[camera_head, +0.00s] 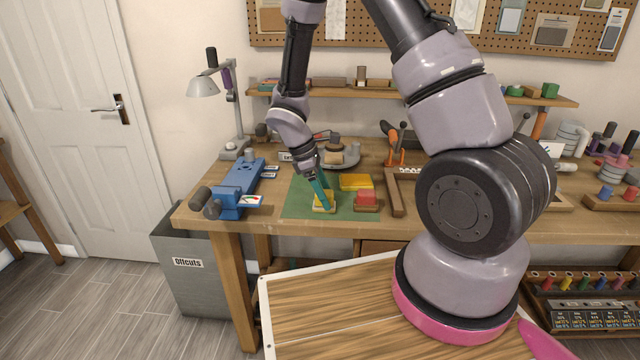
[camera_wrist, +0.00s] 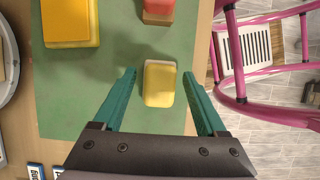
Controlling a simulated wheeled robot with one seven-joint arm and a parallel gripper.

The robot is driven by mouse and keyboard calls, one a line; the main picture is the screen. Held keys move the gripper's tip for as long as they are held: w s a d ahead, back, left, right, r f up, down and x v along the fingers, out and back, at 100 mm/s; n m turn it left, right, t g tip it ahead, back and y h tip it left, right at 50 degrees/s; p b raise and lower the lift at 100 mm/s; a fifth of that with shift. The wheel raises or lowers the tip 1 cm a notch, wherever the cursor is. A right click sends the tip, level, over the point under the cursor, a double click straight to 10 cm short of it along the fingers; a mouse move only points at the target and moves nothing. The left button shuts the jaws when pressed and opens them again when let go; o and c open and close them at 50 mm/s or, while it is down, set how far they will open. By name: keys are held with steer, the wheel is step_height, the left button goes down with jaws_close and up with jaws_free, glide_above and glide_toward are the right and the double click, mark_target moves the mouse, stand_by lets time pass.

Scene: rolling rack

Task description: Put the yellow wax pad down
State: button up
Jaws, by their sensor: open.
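The yellow wax pad (camera_wrist: 159,84), a small rounded yellow block with a pale edge, lies flat on the green mat (camera_wrist: 115,75). In the head view the pad (camera_head: 325,207) is near the mat's front edge, partly hidden by my teal fingers. My gripper (camera_head: 322,196) is open just over it. In the wrist view the two fingers of my gripper (camera_wrist: 159,73) stand apart on either side of the pad, with a gap on both sides.
A larger yellow block (camera_head: 356,181) and a red block on a wooden base (camera_head: 366,206) lie on the mat close by. A blue vise (camera_head: 238,185) is to the left and a wooden square (camera_head: 395,198) to the right. Bare mat lies left of the pad.

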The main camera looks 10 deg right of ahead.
step_height(320, 180, up, 19)
steer(key=a+m+t+y, duration=0.1)
steer(key=m+y, duration=0.1)
steer(key=m, duration=0.2)
steer(key=s+d+r+m+t+y, duration=0.2)
steer(key=s+d+r+m+t, duration=0.1)
steer(key=s+r+m, duration=0.4)
steer(key=s+d+r+m+t+y, duration=0.2)
steer(key=s+r+m, duration=0.5)
steer(key=r, duration=0.4)
steer(key=d+t, duration=0.1)
steer(key=t, duration=0.1)
steer(key=shift+s+d+r+m+t, duration=0.25)
steer(key=shift+s+d+m+t, duration=0.05)
steer(key=shift+s+d, duration=0.05)
steer(key=shift+o, duration=0.3)
steer(key=shift+o, duration=0.2)
steer(key=shift+w, duration=0.1)
